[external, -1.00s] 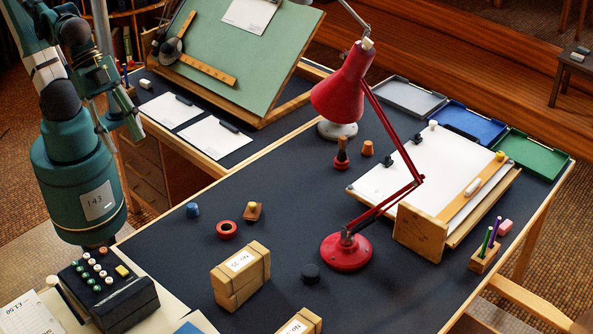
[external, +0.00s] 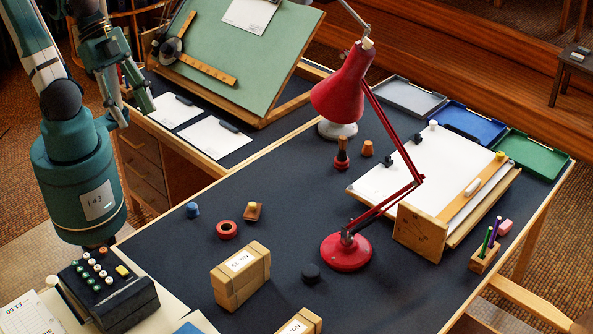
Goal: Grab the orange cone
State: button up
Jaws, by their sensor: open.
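The orange cone (external: 367,148) is a small, blunt, tapered piece. It stands on the dark desk top behind the red lamp's arm, just right of a dark-handled stamp with a red base (external: 342,154).
A red desk lamp (external: 346,252) rises close to the cone, its shade beside it. A drawing board with paper (external: 445,165) lies to the right. A blue piece (external: 192,210), a red ring (external: 227,230) and wooden blocks (external: 240,275) stand nearer. The desk's middle is mostly clear.

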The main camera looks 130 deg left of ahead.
jog(key=w+a+r+n+g+y, duration=0.1)
jog(key=w+a+r+n, duration=0.1)
jog(key=w+a+r, duration=0.35)
jog(key=w+a+r+n+g, duration=0.1)
jog(key=w+a+r, duration=0.1)
jog(key=w+a, duration=0.5)
jog(key=w+a+r+n+g, duration=0.15)
jog(key=w+a, duration=0.25)
jog(key=a, duration=0.6)
jog(key=w+a+r+n, duration=0.15)
jog(key=w+a, duration=0.25)
jog(key=a, duration=0.6)
jog(key=n+g+h, duration=0.1)
jog(key=n+g, duration=0.2)
jog(key=n, duration=0.3)
send_over(370, 142)
notch_tip(370, 142, down, 14)
notch_tip(370, 142, down, 33)
jog(key=shift+d+f, duration=0.1)
jog(key=shift+d, duration=0.05)
jog(key=shift+f, duration=0.1)
jog(key=shift+f, duration=1.25)
